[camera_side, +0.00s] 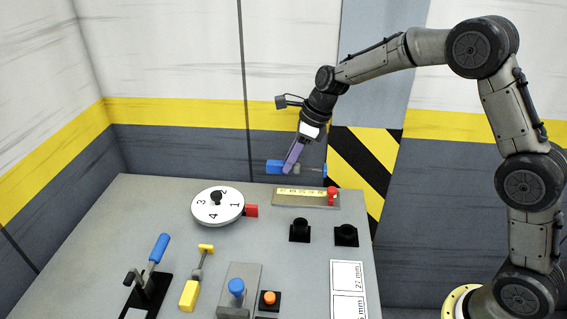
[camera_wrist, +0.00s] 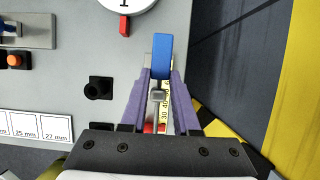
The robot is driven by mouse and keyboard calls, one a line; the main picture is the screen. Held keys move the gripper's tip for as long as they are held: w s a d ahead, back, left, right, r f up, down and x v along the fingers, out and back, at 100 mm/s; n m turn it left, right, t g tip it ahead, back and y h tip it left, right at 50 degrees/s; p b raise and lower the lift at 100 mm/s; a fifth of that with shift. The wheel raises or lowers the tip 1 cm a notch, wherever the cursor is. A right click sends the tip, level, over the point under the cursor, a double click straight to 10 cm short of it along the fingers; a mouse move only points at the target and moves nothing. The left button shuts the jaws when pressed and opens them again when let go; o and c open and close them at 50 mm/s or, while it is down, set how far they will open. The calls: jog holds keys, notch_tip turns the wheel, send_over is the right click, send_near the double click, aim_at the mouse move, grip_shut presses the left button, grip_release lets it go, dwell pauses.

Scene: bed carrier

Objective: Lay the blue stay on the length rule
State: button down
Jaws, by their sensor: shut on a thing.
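The blue stay (camera_side: 275,167) has a blue block at one end and a thin grey rod with a grey collar. My gripper (camera_side: 292,164), with purple fingers, is shut on the stay and holds it roughly level above the back of the table. The length rule (camera_side: 270,198) is a grey plate with a yellow scale and a red knob (camera_side: 332,195) at its right end. It lies below the stay, with a gap between them. In the wrist view the stay (camera_wrist: 161,56) points away between the fingers (camera_wrist: 158,95) and partly covers the rule's scale (camera_wrist: 166,100).
A numbered white dial (camera_side: 218,208) with a red tab stands left of the rule. Two black sockets (camera_side: 300,231) stand in front of it. A yellow stay (camera_side: 190,294), a blue-handled lever (camera_side: 158,248), an orange button (camera_side: 269,298) and label cards (camera_side: 347,276) are nearer the front.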

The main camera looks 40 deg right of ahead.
jog(key=shift+f, duration=2.9)
jog(key=shift+f, duration=1.1)
jog(key=c, duration=0.6)
grip_release()
jog(key=v, duration=1.4)
jog(key=shift+f, duration=0.1)
